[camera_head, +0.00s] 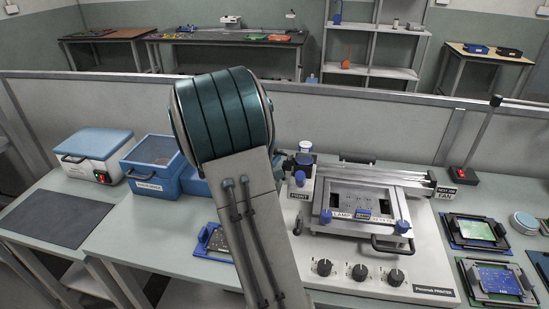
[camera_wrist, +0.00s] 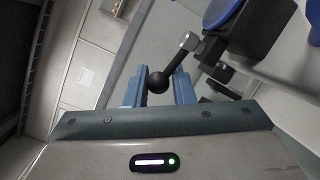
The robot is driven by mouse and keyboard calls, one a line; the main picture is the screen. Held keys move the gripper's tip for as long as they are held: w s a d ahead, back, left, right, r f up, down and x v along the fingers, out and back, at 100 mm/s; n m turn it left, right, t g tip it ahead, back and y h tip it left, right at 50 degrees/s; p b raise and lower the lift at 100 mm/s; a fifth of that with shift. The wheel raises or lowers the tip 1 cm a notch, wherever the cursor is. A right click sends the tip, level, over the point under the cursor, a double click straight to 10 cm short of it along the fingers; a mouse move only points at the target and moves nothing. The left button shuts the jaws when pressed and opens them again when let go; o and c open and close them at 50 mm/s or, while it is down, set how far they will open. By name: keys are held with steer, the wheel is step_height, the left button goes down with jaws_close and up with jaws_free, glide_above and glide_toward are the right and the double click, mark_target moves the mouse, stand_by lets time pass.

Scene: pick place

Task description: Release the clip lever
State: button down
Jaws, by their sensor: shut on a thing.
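In the head view my arm hides the gripper and the lever. The printer (camera_head: 375,262) stands on the bench at the right of my arm, with blue knobs on its frame.
Circuit boards in holders (camera_head: 476,232) lie on the right. A low partition (camera_head: 380,115) runs behind the bench. A blue-edged board holder (camera_head: 213,240) lies beside my arm.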

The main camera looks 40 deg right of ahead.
steer(key=shift+s+a+r+n+t+y+b, duration=0.1)
steer(key=shift+a+n+t+y+b, duration=0.1)
steer(key=shift+n+t+y+b, duration=0.4)
steer(key=c, duration=1.3)
jaws_free()
steer(key=shift+r, duration=0.1)
steer(key=shift+s, duration=0.1)
steer(key=shift+f+b+v, duration=0.15)
steer(key=shift+b+v, duration=1.75)
steer(key=shift+v, duration=1.55)
steer(key=shift+f+b+v, duration=0.1)
steer(key=shift+b+v, duration=1.8)
steer(key=shift+v, duration=1.55)
